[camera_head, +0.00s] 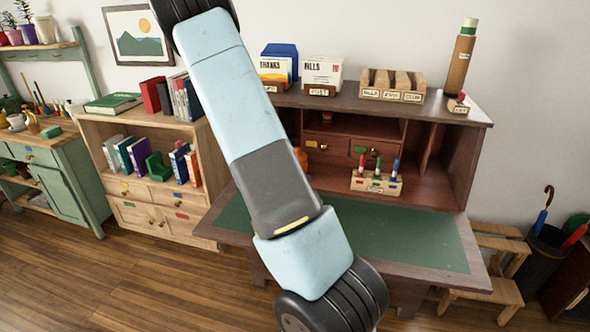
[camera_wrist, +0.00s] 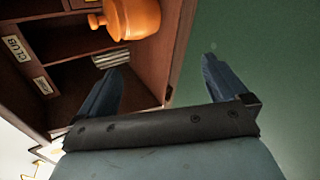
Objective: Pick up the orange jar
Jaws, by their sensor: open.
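The orange jar (camera_wrist: 132,18) shows at the top of the wrist view, partly cut off by the frame edge. The jar is beyond the fingertips, towards the upper left, and not touched. In the head view my arm hides most of that area and my gripper is not visible there.
The desk's green writing surface (camera_head: 400,235) is mostly bare. Card boxes and a wooden sorter (camera_head: 393,86) stand on the hutch top. A bookcase (camera_head: 150,135) is at left, a wooden stool (camera_head: 490,265) at right.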

